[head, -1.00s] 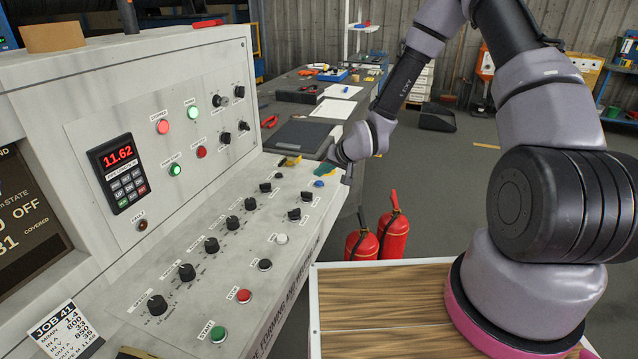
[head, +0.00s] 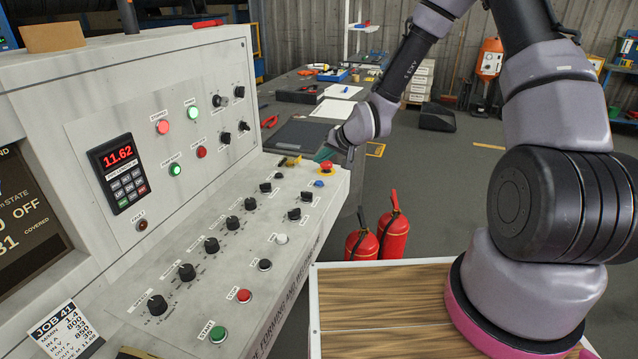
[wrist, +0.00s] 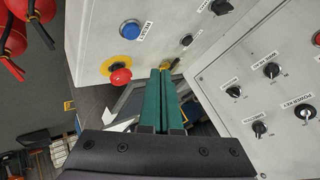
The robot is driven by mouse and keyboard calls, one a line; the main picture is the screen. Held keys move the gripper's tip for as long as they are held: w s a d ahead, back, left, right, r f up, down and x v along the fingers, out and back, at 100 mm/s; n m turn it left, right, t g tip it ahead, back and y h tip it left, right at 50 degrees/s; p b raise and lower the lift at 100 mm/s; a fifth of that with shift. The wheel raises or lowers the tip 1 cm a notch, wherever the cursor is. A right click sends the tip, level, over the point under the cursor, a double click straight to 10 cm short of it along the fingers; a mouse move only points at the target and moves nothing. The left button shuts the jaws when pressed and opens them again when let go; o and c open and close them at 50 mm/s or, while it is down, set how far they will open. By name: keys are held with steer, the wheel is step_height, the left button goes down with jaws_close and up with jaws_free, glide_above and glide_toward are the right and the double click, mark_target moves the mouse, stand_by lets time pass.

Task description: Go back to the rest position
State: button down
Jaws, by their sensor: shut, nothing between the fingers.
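My gripper (head: 325,154) is in the head view above the far right end of the white control console (head: 250,290). Its green fingers (wrist: 162,100) are shut with nothing between them in the wrist view. A red mushroom button on a yellow collar (head: 327,168) is just below the fingers in the head view. In the wrist view the red button (wrist: 120,76) is left of the fingertips, apart from them. A blue button (head: 318,184) is close by the red one.
Two red fire extinguishers (head: 394,228) stand on the floor beside the console. A dark bench (head: 290,140) with tools stretches behind. Open grey floor (head: 450,190) lies right of the bench.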

steer(key=s+d+r+h, duration=0.25)
steer(key=d+r, duration=0.45)
steer(key=r, duration=0.4)
steer(key=s+d+r+h, duration=0.2)
steer(key=s+d+r, duration=0.2)
steer(key=d+r, duration=0.5)
steer(key=s+d+r+m, duration=0.2)
steer(key=s+r, duration=0.5)
steer(key=s, duration=0.4)
steer(key=s+d+r+m, duration=0.1)
steer(key=s+d+r, duration=0.1)
steer(key=s+r, duration=0.6)
steer(key=s, duration=0.3)
steer(key=shift+d+m, duration=0.35)
steer(key=shift+m, duration=0.05)
steer(key=shift+r+y, duration=0.1)
steer(key=shift+y, duration=0.15)
